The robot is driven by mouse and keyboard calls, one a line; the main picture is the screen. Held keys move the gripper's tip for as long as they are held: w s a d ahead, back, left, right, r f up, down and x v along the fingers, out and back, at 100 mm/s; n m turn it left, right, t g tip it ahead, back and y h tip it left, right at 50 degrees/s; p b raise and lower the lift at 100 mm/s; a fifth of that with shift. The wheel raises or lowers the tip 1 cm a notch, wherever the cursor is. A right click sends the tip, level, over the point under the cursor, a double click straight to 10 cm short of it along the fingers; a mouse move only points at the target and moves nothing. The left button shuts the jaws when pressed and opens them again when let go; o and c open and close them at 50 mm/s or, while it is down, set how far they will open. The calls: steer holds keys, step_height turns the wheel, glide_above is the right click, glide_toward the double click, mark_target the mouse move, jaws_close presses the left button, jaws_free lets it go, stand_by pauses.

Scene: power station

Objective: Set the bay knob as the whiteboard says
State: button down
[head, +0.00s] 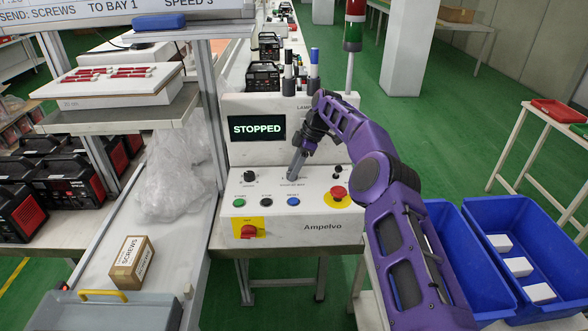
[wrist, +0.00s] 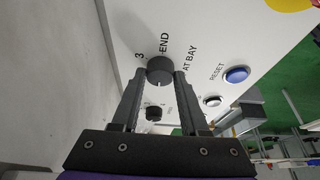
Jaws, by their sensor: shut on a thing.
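The whiteboard (head: 100,22), partly cut off at top left in the head view, reads "SEND: SCREWS TO BAY 1 SPEED 3". My gripper (head: 296,168) reaches down to the middle of the white control panel (head: 290,215) and hides the knob there. In the wrist view, my gripper (wrist: 160,78) has its fingers on both sides of a round black knob (wrist: 159,69), shut on it. "3", "END" and "AT BAY" are printed beside this knob. A light mark shows at its lower edge; its exact setting is unclear. The display (head: 257,128) reads "STOPPED".
Another black knob (head: 249,177) is on the panel's left. A red mushroom button (head: 338,193) is at right, a red switch (head: 249,231) at lower left. Blue bins (head: 480,215) stand right.

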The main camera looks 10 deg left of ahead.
steer(key=shift+c, duration=2.1)
jaws_free()
steer(key=m+t, duration=0.1)
steer(key=m, duration=0.3)
steer(key=shift+s+t, duration=0.2)
steer(key=shift+t, duration=0.2)
steer(key=m+t, duration=0.1)
steer(key=m, duration=0.2)
steer(key=m+t+h, duration=0.1)
steer(key=m, duration=0.2)
steer(key=shift+s+a, duration=0.1)
steer(key=m+h, duration=0.1)
steer(key=m, duration=0.2)
steer(key=m+t, duration=0.1)
steer(key=m, duration=0.2)
steer(key=shift+s+a+h, duration=0.1)
steer(key=shift+a+h, duration=0.05)
steer(key=shift+h, duration=0.25)
steer(key=m+h, duration=0.1)
steer(key=m, duration=0.2)
steer(key=shift+a+m+t, duration=0.1)
steer(key=shift+m+t, duration=0.2)
steer(key=shift+t, duration=0.1)
steer(key=shift+r+m+h, duration=0.2)
steer(key=shift+m+h, duration=0.1)
steer(key=shift+m, duration=0.1)
steer(key=v, duration=1.7)
